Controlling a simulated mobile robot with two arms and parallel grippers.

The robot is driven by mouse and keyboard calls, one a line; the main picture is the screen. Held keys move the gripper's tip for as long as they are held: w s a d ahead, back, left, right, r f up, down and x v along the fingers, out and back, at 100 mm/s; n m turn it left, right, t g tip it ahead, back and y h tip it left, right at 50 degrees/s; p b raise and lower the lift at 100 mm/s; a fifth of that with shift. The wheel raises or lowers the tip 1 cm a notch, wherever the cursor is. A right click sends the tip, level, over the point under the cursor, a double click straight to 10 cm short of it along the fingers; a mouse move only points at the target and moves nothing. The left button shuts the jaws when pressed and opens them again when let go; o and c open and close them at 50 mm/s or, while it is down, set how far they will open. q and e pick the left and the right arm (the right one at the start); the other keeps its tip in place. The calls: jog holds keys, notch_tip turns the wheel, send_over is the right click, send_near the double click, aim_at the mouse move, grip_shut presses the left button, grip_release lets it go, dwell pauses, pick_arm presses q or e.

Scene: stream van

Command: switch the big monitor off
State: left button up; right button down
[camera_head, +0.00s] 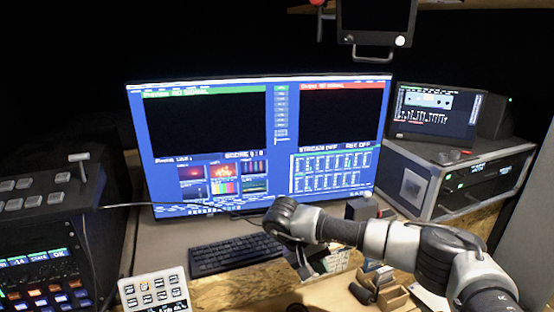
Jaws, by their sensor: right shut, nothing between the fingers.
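The big monitor (205,122) stands at the back of the desk, and its screen is lit. It shows a blue interface with two large black panes, one under a green bar and one under a red bar, with smaller panels below. My right arm reaches in from the right, in front of the monitor's lower right part. My right gripper (306,266) points down, shut and empty, over the desk in front of the monitor and right of the keyboard. The monitor's lower edge is partly hidden behind my arm. No power button can be made out. My left gripper is out of view.
A black keyboard (234,254) lies before the monitor. A white button pad (155,291) is at the front. A dark control console (45,215) fills the left. A rack case (410,176) with a small screen (436,110) stands right. Small boxes (392,298) lie near my arm.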

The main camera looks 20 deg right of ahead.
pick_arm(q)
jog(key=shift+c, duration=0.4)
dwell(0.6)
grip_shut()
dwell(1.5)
